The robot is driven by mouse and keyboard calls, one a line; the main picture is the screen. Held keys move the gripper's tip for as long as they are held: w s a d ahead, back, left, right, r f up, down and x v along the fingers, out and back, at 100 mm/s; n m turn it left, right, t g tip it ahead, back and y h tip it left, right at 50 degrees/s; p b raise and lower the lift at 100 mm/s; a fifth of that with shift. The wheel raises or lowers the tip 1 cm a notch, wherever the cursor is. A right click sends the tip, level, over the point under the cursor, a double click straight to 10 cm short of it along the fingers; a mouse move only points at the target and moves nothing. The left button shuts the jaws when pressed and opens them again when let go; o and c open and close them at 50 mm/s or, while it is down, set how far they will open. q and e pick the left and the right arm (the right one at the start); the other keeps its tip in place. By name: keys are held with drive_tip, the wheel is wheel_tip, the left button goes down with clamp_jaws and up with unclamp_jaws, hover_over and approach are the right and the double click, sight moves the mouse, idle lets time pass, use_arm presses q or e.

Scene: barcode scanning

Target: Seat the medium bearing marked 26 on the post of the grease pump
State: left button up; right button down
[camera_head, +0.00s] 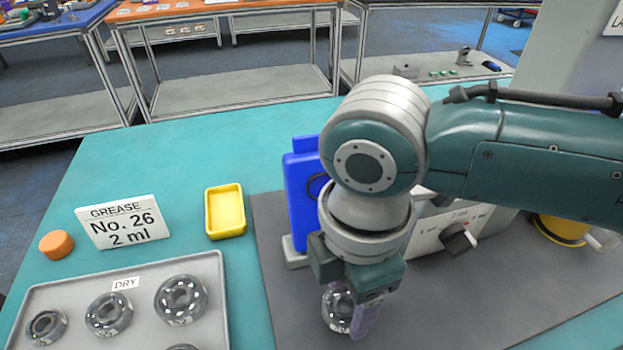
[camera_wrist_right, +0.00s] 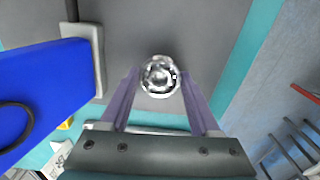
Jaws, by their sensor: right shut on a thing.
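My right gripper (camera_head: 352,322) points down over the grey mat and is shut on a shiny steel bearing (camera_head: 337,308). A grey box with a dial (camera_head: 440,238) stands to the right. I cannot make out a post clearly. My left gripper is out of view.
A grey tray (camera_head: 222,300) labelled DRY holds several bearings at the lower left. A card (camera_head: 122,222) reads "GREASE No. 26 2 ml". An orange cylinder (camera_head: 56,244) and a yellow dish (camera_head: 225,212) stand nearby. A yellow round container (camera_head: 560,230) is at the right.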

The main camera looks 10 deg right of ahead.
drive_tip(key=shift+f, duration=0.3)
drive_tip(key=shift+c, duration=0.2)
unclamp_jaws()
drive_tip(key=shift+o, duration=0.2)
drive_tip(key=shift+r, duration=0.1)
drive_tip(key=shift+r+p, duration=0.3)
drive_tip(key=shift+p, duration=0.05)
wheel_tip(320, 180, up, 7)
drive_tip(key=p, duration=0.7)
drive_tip(key=shift+f, duration=0.1)
